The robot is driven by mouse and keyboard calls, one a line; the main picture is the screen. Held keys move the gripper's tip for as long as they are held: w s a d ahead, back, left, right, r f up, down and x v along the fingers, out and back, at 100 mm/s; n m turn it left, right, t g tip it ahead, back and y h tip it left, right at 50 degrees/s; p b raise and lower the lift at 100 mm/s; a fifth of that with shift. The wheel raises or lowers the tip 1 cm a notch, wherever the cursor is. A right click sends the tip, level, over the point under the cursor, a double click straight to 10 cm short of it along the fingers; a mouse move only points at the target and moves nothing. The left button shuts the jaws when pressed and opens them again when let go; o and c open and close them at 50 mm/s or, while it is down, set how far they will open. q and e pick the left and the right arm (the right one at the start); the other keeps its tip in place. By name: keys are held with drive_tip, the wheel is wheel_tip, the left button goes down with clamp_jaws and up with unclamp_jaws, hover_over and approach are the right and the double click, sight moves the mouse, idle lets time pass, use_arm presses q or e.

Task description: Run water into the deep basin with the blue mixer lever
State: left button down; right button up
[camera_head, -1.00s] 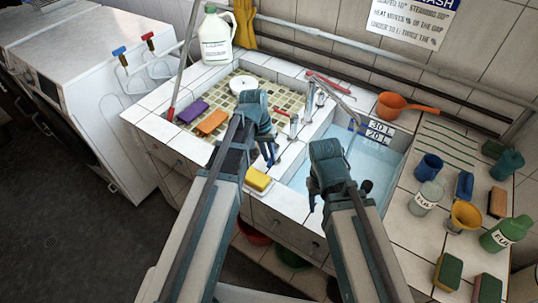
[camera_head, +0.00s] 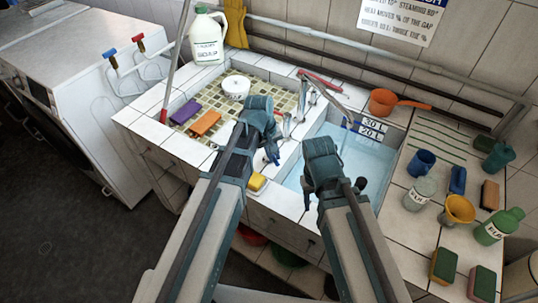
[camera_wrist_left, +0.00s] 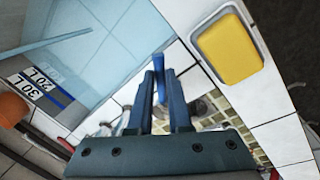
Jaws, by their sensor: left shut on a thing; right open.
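My left gripper (camera_head: 271,157) is at the divider between the two basins. In the left wrist view its fingers are shut on the blue mixer lever (camera_wrist_left: 159,66). The lever is mostly hidden by the gripper in the head view. The deep basin (camera_head: 328,147), on the right, shows light-blue water and 30 L and 20 L marks (camera_head: 372,128). The metal spout (camera_head: 325,88) reaches over it. A pale blue streak (camera_wrist_left: 58,39) over the basin in the left wrist view looks like a running stream. My right gripper (camera_head: 308,199) is open and empty over the deep basin's near edge.
A yellow sponge (camera_head: 257,182) lies on the near ledge by my left gripper. Bottles, cups and a yellow funnel (camera_head: 458,209) crowd the right counter.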

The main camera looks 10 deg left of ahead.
use_arm(q)
drive_tip(key=shift+w+d+n, duration=0.25)
drive_tip(key=shift+d+n, duration=0.1)
drive_tip(key=shift+n, duration=0.5)
drive_tip(key=shift+w+d+n, duration=0.2)
drive_tip(key=shift+d+n, duration=0.15)
drive_tip(key=shift+n, duration=0.5)
drive_tip(key=c, duration=0.8)
unclamp_jaws()
drive_tip(key=shift+c, duration=0.2)
drive_tip(key=shift+r, duration=0.1)
use_arm(e)
drive_tip(key=shift+r, duration=0.1)
use_arm(q)
wheel_tip(320, 180, up, 13)
drive_tip(key=s+a+p, duration=0.1)
drive_tip(key=s+p, duration=0.1)
drive_tip(key=p, duration=1.1)
drive_tip(key=shift+a+r+p, duration=0.2)
drive_tip(key=shift+a+p, duration=0.1)
drive_tip(key=shift+a, duration=0.05)
use_arm(e)
wheel_tip(320, 180, up, 13)
drive_tip(key=shift+r, duration=0.2)
